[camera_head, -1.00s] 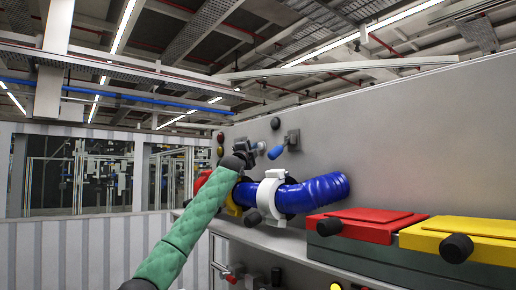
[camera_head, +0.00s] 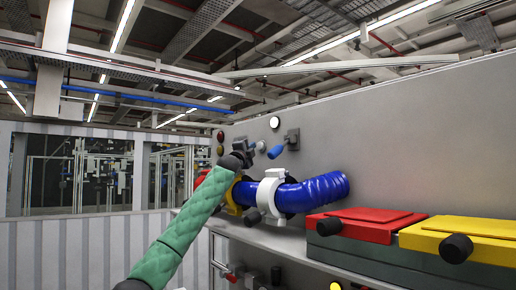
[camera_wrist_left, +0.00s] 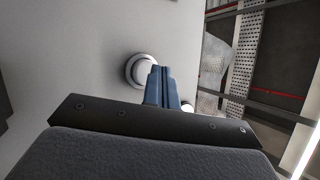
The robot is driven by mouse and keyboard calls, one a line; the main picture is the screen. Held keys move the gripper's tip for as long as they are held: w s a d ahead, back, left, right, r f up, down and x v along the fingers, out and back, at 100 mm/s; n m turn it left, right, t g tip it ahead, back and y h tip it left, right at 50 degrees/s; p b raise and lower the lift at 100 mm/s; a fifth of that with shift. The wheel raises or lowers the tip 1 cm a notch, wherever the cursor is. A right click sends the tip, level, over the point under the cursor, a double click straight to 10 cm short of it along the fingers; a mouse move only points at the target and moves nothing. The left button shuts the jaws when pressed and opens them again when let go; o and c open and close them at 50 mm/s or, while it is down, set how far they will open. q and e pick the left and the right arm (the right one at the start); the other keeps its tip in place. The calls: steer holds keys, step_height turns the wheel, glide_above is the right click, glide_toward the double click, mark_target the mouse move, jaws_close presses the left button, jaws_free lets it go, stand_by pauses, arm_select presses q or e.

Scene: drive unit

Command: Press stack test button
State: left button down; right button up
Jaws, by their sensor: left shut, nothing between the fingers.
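In the left wrist view a round white button with a metal ring (camera_wrist_left: 142,70) shows just past my fingers. A round lamp (camera_head: 275,122) above it on the panel is lit white. My left gripper (camera_head: 248,149) is shut and empty, its fingertips close to the button. The wrist view shows the shut blue-grey fingers (camera_wrist_left: 162,84) overlapping the button's edge; contact cannot be told. My right gripper is not in view.
A blue corrugated hose (camera_head: 312,193) with a white clamp (camera_head: 269,197) runs below. Red (camera_head: 367,224) and yellow (camera_head: 462,238) lidded boxes stand on the shelf at right.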

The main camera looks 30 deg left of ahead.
arm_select(q)
steer(key=shift+s, duration=0.15)
steer(key=s+a+b, duration=0.1)
steer(key=s+a, duration=0.1)
steer(key=s, duration=0.3)
steer(key=shift+s+a, duration=0.25)
steer(key=shift+s, duration=0.05)
stand_by(0.4)
stand_by(0.4)
